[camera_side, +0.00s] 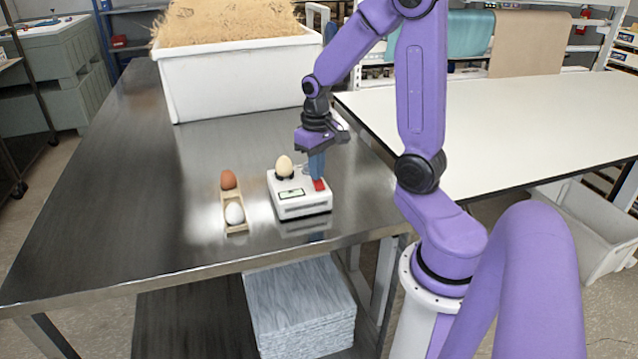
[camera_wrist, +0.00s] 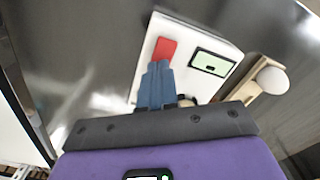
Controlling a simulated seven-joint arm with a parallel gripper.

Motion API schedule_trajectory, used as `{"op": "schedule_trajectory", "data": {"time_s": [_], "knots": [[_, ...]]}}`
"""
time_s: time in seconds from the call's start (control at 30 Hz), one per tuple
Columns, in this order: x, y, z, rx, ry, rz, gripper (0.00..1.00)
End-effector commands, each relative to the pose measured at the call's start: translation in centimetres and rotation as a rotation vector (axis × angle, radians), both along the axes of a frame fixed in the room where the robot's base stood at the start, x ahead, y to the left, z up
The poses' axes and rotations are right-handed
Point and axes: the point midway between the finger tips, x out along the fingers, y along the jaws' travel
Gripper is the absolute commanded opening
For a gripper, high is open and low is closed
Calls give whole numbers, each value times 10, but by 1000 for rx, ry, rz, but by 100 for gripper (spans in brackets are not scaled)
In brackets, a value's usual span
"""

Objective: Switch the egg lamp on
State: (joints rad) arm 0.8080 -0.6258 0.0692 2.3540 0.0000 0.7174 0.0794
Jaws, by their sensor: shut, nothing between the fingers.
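The egg lamp (camera_side: 301,205) is a white box on the steel table, with a small green-lit display (camera_wrist: 212,63) and a red switch (camera_wrist: 164,49) on its top. A cream egg (camera_side: 284,166) sits on a dark holder at its back left. My gripper (camera_side: 317,176) is above the right side of the lamp, pointing down, with its blue fingers shut and empty. The fingertips (camera_wrist: 158,68) are right beside the red switch in the wrist view. Whether they touch it I cannot tell. The red switch also shows in the side view (camera_side: 319,185), just below the fingertips.
A wooden egg tray (camera_side: 236,227) left of the lamp holds a brown egg (camera_side: 228,179) and a white egg (camera_side: 235,213). A large white bin (camera_side: 240,85) of straw-coloured material stands behind. The steel table (camera_side: 120,200) is clear on the left. A white table (camera_side: 490,125) stands at the right.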

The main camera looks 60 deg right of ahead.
Motion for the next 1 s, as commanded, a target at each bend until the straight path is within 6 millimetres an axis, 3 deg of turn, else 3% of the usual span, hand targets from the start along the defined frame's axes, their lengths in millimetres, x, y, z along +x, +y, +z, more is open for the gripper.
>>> {"op": "schedule_trajectory", "data": {"time_s": [0.63,1.0], "knots": [[0,0,-7,0,1,0,0],[0,0,16,-1,-2,-1,0]]}}
